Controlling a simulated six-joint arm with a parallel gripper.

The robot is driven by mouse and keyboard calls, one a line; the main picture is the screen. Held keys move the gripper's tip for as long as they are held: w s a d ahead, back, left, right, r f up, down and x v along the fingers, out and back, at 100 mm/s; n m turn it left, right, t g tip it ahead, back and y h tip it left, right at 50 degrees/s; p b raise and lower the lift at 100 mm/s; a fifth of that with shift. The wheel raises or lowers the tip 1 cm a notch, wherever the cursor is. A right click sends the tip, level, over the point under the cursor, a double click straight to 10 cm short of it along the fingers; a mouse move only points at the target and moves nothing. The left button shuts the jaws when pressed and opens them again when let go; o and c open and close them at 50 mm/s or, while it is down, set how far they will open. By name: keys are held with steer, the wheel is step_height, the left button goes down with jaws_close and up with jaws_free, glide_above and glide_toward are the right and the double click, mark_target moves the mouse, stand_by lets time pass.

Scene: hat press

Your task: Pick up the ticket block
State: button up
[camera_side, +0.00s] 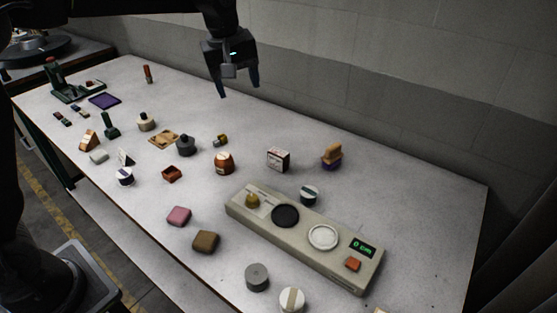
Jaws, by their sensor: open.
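My gripper (238,90) hangs above the far edge of the table, its two dark fingers apart and nothing between them.
A long beige device (330,262) with a green display lies right of centre. Beside the block are an orange-brown jar (224,163) and an orange-and-purple item (331,156). Many small items crowd the left half of the table (420,195); its right end is clear. A wall runs behind.

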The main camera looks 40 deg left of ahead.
steer(key=w+f+n+g, duration=0.1)
steer(key=w+f+n, duration=0.3)
steer(key=w+f, duration=0.45)
steer(key=n+g, duration=0.1)
steer(key=n, duration=0.2)
glide_above(278, 152)
step_height(278, 152, down, 6)
steer(key=f, duration=0.8)
steer(key=shift+w+f, duration=0.2)
steer(key=shift+f, duration=0.1)
steer(key=shift+s+f, duration=0.15)
steer(key=shift+f, duration=2.45)
steer(key=shift+c, duration=0.5)
steer(key=c, duration=0.9)
